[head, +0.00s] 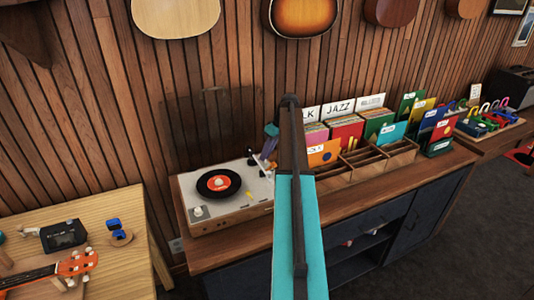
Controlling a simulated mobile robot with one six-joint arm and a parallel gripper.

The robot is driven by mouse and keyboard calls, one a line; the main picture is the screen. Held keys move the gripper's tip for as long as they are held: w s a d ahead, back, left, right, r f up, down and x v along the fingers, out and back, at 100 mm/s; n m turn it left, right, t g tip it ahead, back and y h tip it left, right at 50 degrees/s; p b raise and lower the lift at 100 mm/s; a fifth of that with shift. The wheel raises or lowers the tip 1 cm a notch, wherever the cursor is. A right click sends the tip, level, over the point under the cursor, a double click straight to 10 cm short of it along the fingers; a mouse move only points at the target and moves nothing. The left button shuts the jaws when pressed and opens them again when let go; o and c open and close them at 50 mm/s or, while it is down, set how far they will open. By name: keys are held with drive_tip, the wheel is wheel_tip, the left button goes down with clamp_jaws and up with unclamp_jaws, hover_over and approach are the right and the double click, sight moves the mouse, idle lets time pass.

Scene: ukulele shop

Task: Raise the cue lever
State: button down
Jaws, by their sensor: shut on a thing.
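The record player (232,211) stands on the wooden counter with a black record with an orange label (219,183) on its platter. Its raised clear lid shows behind it. My gripper (259,161) is over the right rear part of the deck, by the tonearm base, partly behind my own arm. It is shut on the cue lever, which is too small and covered to make out clearly. The tonearm and the height of its needle over the record cannot be made out.
A wooden record rack (368,160) with colourful sleeves stands to the right of the player. A light wooden table (120,268) at left holds a ukulele (75,264) and small tuners. Guitars hang on the slatted wall behind. The floor at right is mostly clear.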

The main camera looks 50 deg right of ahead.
idle(0.3)
drive_tip(key=c, duration=1.9)
unclamp_jaws()
drive_tip(key=shift+c, duration=0.2)
drive_tip(key=shift+r, duration=0.1)
drive_tip(key=b+v, duration=0.3)
drive_tip(key=v, duration=1)
drive_tip(key=shift+r, duration=0.35)
drive_tip(key=shift+s+d+f, duration=0.1)
drive_tip(key=shift+d, duration=0.1)
